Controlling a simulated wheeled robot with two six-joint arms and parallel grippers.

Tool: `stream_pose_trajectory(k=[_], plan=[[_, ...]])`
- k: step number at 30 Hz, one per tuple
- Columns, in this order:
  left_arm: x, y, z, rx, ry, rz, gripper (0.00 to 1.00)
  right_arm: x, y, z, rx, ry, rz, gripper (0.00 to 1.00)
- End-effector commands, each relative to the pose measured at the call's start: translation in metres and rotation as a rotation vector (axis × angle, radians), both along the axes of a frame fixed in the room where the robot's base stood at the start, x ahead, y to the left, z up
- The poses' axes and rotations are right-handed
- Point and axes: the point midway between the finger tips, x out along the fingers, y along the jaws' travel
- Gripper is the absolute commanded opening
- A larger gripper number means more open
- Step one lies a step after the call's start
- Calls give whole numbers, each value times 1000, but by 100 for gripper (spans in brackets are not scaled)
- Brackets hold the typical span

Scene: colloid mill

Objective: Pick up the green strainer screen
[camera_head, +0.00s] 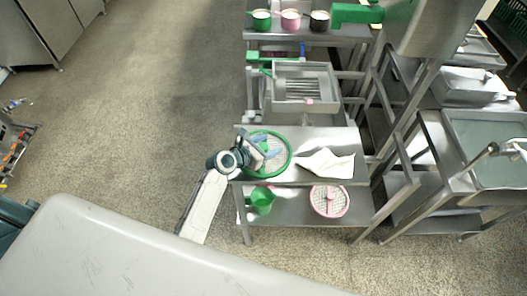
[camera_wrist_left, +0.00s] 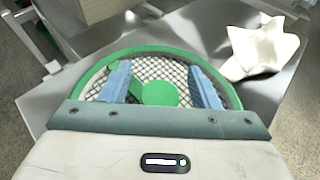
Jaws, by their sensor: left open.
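The green strainer screen (camera_head: 284,165) is a round mesh disc with a green rim. It lies on the upper steel shelf of a small table, at its left end. In the left wrist view the strainer screen (camera_wrist_left: 158,71) shows its grey mesh and a solid green centre disc. My left gripper (camera_head: 266,151) is over the screen, with its blue fingers (camera_wrist_left: 160,84) apart. The green centre disc shows between the fingers. Nothing is held between them. I cannot tell whether the fingertips touch the mesh. The near part of the screen is hidden by the gripper body. My right gripper is not in view.
A white cloth (camera_head: 326,164) lies on the shelf right of the screen. On the lower shelf are a green jug (camera_head: 260,200) and a pink-rimmed round strainer (camera_head: 329,201). A steel tray unit (camera_head: 303,88) stands behind.

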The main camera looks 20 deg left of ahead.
Motion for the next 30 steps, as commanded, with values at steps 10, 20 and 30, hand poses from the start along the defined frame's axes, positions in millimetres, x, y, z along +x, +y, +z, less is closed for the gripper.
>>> stream_pose_trajectory(k=[10,20,30], plan=[[0,0,0,1,0,0,7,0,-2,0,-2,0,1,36],[0,0,3,1,-2,-1,3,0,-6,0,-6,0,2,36],[0,0,38,1,-6,-1,3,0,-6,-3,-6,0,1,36]])
